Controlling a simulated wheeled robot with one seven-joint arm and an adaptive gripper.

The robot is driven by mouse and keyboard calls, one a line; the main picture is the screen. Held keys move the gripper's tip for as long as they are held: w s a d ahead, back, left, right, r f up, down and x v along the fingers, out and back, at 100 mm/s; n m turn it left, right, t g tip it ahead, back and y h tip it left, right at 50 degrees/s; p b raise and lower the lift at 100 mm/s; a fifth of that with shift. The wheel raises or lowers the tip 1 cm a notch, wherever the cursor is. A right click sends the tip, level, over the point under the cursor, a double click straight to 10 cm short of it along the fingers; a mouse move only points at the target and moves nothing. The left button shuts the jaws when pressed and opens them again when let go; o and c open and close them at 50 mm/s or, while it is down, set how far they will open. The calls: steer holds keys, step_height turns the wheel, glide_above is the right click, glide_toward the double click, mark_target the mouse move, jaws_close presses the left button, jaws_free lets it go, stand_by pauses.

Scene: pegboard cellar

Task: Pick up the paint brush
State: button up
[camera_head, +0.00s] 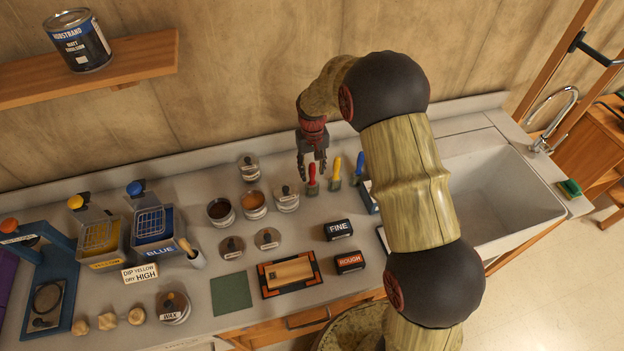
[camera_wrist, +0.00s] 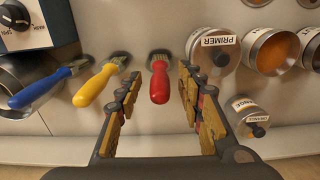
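Three short handles stand in a row near the wall: red (camera_head: 312,181), yellow (camera_head: 336,172) and blue (camera_head: 358,166).
FINE (camera_head: 338,229) and ROUGH (camera_head: 349,262) blocks lie in front. A sink (camera_head: 500,190) is at right. A shelf (camera_head: 120,62) holds a paint can.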

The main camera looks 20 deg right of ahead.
mark_target(312, 179)
step_height(312, 179, down, 3)
steer(key=shift+w+r, duration=0.1)
steer(key=shift+r, duration=0.05)
jaws_close()
stand_by(0.4)
